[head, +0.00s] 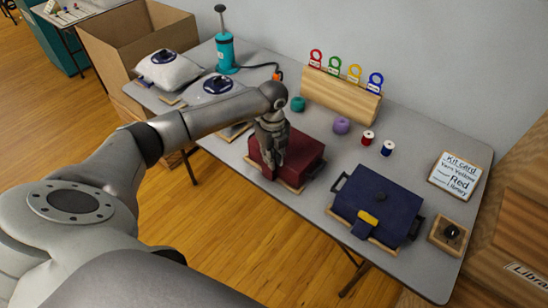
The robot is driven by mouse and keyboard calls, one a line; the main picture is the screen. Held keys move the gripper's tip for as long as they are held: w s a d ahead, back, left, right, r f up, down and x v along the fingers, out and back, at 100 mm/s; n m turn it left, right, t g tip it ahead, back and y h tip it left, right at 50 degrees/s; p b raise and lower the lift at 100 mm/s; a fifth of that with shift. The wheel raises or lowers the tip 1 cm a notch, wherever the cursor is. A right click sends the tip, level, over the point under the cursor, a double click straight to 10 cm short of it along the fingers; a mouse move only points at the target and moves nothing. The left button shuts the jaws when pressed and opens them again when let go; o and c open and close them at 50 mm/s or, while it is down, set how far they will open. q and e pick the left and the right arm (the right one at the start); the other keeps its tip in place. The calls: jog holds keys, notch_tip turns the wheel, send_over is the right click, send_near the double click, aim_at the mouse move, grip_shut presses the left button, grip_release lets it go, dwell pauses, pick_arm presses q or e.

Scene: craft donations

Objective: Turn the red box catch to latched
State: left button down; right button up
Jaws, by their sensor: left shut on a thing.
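The dark red box (299,151) sits closed on a wooden base near the middle of the grey table. My left gripper (269,172) points down at the box's near side, toward its left end. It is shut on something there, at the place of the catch. The fingers hide the red box catch, so I cannot see which way it is turned. My right gripper is not in view.
A blue box (383,196) with a yellow catch (369,219) stands to the right. Behind are a wooden rack (341,96) with coloured rings, yarn balls and thread spools. A teal pump (224,52) and a white pillow (170,70) stand left; a card (455,175) lies right.

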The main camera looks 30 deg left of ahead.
pick_arm(q)
jog(key=m, duration=0.1)
jog(key=m+b, duration=0.1)
jog(key=m, duration=0.1)
jog(key=shift+s+a+f+m+b, duration=0.1)
jog(key=shift+s+a+m+b, duration=0.15)
jog(key=shift+m+b, duration=0.15)
jog(key=shift+s+a+m+b, duration=0.1)
jog(key=shift+a+m+b, duration=0.15)
jog(key=shift+m+b, duration=1.1)
jog(key=shift+s+a+m+b, duration=0.15)
jog(key=shift+a+m+b, duration=0.2)
jog(key=shift+m, duration=1.85)
jog(key=shift+s+a+m+b, duration=0.1)
jog(key=shift+a+m+b, duration=0.1)
jog(key=shift+m+b, duration=1.15)
jog(key=shift+m+p, duration=0.35)
jog(key=shift+m, duration=0.15)
jog(key=c, duration=1.4)
grip_release()
jog(key=shift+c, duration=0.2)
notch_tip(320, 180, up, 12)
